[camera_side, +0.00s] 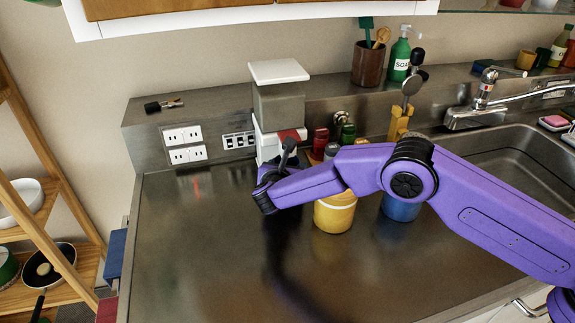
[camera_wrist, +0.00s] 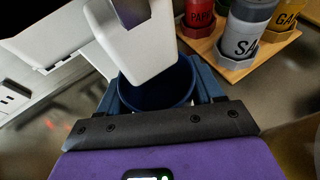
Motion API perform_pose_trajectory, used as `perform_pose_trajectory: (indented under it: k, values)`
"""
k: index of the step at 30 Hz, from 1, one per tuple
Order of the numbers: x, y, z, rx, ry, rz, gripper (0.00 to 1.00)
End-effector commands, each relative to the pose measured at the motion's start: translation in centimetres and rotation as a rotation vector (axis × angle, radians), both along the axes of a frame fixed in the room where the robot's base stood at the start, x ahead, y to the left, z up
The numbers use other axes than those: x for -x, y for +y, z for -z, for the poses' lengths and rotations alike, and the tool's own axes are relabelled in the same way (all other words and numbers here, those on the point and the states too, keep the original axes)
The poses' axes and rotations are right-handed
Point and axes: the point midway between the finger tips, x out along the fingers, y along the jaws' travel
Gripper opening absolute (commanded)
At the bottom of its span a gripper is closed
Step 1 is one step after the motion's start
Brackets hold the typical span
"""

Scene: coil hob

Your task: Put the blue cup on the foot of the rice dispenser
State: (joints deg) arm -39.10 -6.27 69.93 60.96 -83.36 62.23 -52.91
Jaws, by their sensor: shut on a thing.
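The rice dispenser (camera_side: 279,105) stands against the back ledge, with a white lid, a grey see-through bin and a white lower body. Its white body also fills the upper middle of the wrist view (camera_wrist: 142,55). My gripper (camera_side: 268,182) is low in front of the dispenser. In the wrist view its jaws (camera_wrist: 160,92) are shut on the blue cup (camera_wrist: 155,94), one on each side. The cup's open mouth faces up, and the white body hangs over its far part. In the side view my gripper and arm hide the cup. The foot and the cup's base are hidden, so contact cannot be told.
A yellow container (camera_side: 335,214) and a blue one (camera_side: 401,208) stand on the counter to the right, near my arm. Labelled spice jars (camera_wrist: 245,35) stand on a wooden rack right of the dispenser. The counter's left and front (camera_side: 200,260) are clear.

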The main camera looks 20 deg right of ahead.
Motion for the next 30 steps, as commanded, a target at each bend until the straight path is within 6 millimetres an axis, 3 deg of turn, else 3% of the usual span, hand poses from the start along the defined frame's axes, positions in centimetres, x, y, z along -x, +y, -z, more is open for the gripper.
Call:
perform_pose_trajectory:
  k: [5, 6, 8, 17, 22, 30]
  values:
    - [0.0, 0.0, 0.2, -0.001, -0.001, -0.001, 0.36]
    - [0.0, 0.0, 0.2, -0.001, 0.000, 0.000, 0.76]
    - [0.0, 0.0, 0.2, -0.001, 0.000, 0.000, 0.92]
    - [0.0, 0.0, 0.1, -0.001, 0.000, 0.000, 0.92]
    - [0.0, 0.0, -1.3, -0.004, -0.004, 0.001, 0.92]
    - [4.5, 2.4, -3.2, -0.002, -0.002, -0.003, 0.92]
